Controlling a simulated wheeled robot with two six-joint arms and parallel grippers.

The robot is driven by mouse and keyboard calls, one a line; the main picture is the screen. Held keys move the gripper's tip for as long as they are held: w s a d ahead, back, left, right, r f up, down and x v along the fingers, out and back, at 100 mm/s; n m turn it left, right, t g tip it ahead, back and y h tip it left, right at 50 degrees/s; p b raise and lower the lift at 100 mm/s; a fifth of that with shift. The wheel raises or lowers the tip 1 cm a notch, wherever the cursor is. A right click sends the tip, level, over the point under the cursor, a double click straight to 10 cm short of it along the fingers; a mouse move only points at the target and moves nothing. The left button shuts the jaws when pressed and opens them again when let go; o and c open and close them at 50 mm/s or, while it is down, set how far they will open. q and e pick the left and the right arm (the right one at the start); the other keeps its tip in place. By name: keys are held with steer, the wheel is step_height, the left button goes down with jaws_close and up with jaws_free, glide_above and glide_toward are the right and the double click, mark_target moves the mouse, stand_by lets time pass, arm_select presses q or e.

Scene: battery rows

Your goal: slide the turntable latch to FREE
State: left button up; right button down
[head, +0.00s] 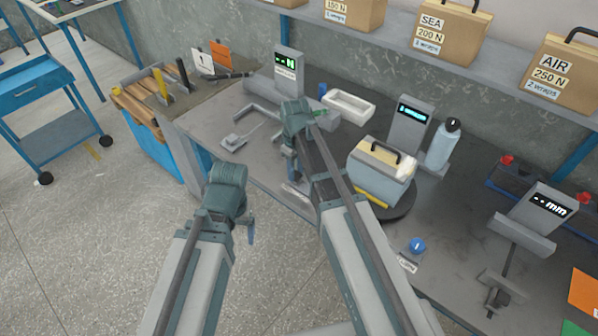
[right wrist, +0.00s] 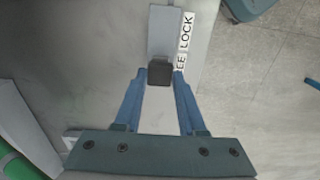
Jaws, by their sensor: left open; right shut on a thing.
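The turntable (head: 400,210) is a dark disc carrying a pale blue case with a tan top (head: 380,170). The latch knob (right wrist: 159,73), a dark block, sits between my right gripper's blue fingertips (right wrist: 161,78) in the right wrist view, on a pale grey strip (right wrist: 164,30). A white label beside it reads LOCK (right wrist: 186,31); only "EE" of the other word shows beside the knob, the rest being behind a finger. My right gripper (head: 296,175) is shut on the knob in the head view, left of the turntable. My left gripper (head: 250,235) is open and empty, off the bench front.
A blue round knob (head: 417,245) is on the bench front. A white tray (head: 348,106), a display stand (head: 408,122) and a bottle (head: 444,143) stand behind the turntable. A gauge (head: 540,210) is at right.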

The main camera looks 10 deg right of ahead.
mark_target(296, 175)
steer(key=shift+c, duration=2.4)
jaws_free()
steer(key=shift+r, duration=0.15)
step_height(296, 175, up, 14)
steer(key=p, duration=1.3)
steer(key=shift+f+p, duration=0.25)
steer(key=shift+p, duration=0.15)
steer(key=s+a+m, duration=0.2)
steer(key=s+a, duration=0.1)
steer(key=s, duration=0.6)
steer(key=s+a+m+h, duration=0.1)
steer(key=s+a, duration=0.3)
steer(key=s, duration=0.5)
steer(key=shift+s+a+f+m, duration=0.2)
steer(key=shift+a+m, duration=0.05)
steer(key=shift+m, duration=0.15)
